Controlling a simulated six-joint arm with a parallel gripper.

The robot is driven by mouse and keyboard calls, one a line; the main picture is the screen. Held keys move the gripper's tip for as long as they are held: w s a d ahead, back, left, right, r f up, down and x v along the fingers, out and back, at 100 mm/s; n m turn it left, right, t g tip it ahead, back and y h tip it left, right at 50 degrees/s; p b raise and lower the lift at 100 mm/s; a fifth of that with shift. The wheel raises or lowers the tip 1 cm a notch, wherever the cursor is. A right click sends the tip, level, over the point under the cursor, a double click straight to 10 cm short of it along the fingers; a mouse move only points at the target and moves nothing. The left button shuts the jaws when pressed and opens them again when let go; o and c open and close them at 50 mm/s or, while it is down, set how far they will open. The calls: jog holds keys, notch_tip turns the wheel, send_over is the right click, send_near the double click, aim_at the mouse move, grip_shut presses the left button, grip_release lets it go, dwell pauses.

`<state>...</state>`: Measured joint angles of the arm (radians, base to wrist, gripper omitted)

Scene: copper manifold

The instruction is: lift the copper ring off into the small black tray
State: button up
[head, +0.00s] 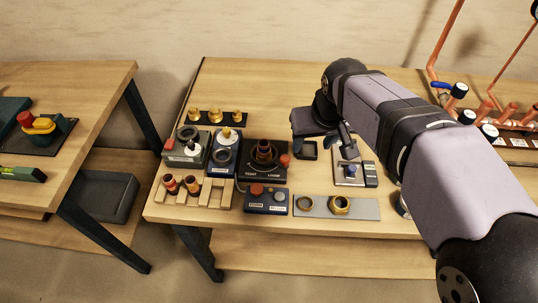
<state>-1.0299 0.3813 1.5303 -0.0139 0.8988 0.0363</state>
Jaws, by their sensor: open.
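My gripper (345,148) hangs over the right part of the middle bench, above a small pale plate device (341,182) with a blue part on it. It looks empty, and its fingertips are small and partly dark. A small black square tray (307,150) lies on the bench just left of the gripper. I cannot tell for certain which part is the copper ring. A copper-coloured stacked piece (264,150) stands upright on a black fixture marked TIGHT and LOOSE, left of the tray.
Two brass rings (341,205) lie on a grey plate (366,209) near the front edge. A blue box (263,205), a wooden rack (213,193) and several fittings crowd the left. Copper pipes (446,37) rise at the right. My arm hides part of the bench.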

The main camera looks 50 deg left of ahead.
jog(key=n, duration=0.2)
send_over(265, 145)
jog(key=s+d, duration=0.1)
jog(key=d, duration=0.1)
jog(key=shift+y, duration=0.4)
jog(key=shift+p+x, duration=0.95)
jog(key=shift+x, duration=2.35)
jog(key=shift+c, duration=0.4)
jog(key=c, duration=1)
